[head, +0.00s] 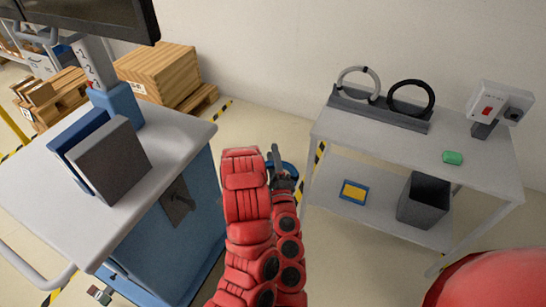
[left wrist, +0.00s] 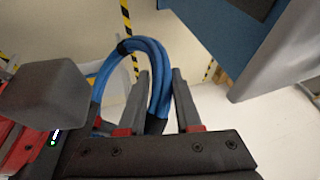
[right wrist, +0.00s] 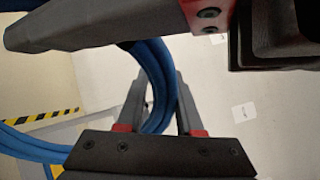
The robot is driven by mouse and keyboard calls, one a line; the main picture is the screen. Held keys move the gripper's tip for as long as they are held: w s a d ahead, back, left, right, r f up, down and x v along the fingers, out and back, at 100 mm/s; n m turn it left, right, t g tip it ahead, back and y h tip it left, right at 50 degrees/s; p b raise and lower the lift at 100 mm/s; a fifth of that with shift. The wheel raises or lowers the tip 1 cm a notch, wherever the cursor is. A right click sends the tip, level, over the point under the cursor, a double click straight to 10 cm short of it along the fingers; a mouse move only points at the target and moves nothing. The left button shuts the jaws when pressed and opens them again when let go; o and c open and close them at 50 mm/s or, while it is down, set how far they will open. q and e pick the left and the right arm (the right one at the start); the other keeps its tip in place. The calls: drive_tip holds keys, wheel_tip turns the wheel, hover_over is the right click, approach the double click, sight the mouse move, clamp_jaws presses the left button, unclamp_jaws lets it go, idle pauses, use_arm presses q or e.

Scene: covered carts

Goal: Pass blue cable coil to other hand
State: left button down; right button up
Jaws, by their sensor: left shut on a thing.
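The blue cable coil (left wrist: 162,70) is a thick blue loop with black ties. My left gripper (left wrist: 160,90) is shut on it, and the coil passes between its fingers. In the right wrist view the coil (right wrist: 155,75) also runs between the fingers of my right gripper (right wrist: 155,90), which look apart with a small gap beside the cable. In the head view the right gripper (head: 281,163) shows beside a bit of the coil (head: 291,168). The left gripper is hidden there behind red arm links. The two grippers are close together.
A blue cart (head: 196,139) with a grey top stands at left. A grey shelf table (head: 375,140) at right bears a white ring (head: 345,77), a black ring (head: 430,99) and a green item (head: 453,157). A dark bin (head: 423,205) stands on its lower shelf.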

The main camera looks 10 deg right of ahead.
use_arm(q)
drive_tip(key=shift+r, duration=0.15)
use_arm(e)
drive_tip(key=shift+f, duration=0.1)
clamp_jaws()
use_arm(q)
drive_tip(key=shift+w+d, duration=0.1)
use_arm(e)
drive_tip(key=shift+a, duration=0.1)
use_arm(q)
drive_tip(key=shift+d+r, duration=0.1)
drive_tip(key=shift+r, duration=0.05)
use_arm(e)
drive_tip(key=shift+a+f, duration=0.15)
drive_tip(key=shift+f, duration=0.05)
use_arm(q)
drive_tip(key=c, duration=0.9)
unclamp_jaws()
drive_tip(key=shift+o, duration=1.9)
use_arm(e)
drive_tip(key=shift+r, duration=0.2)
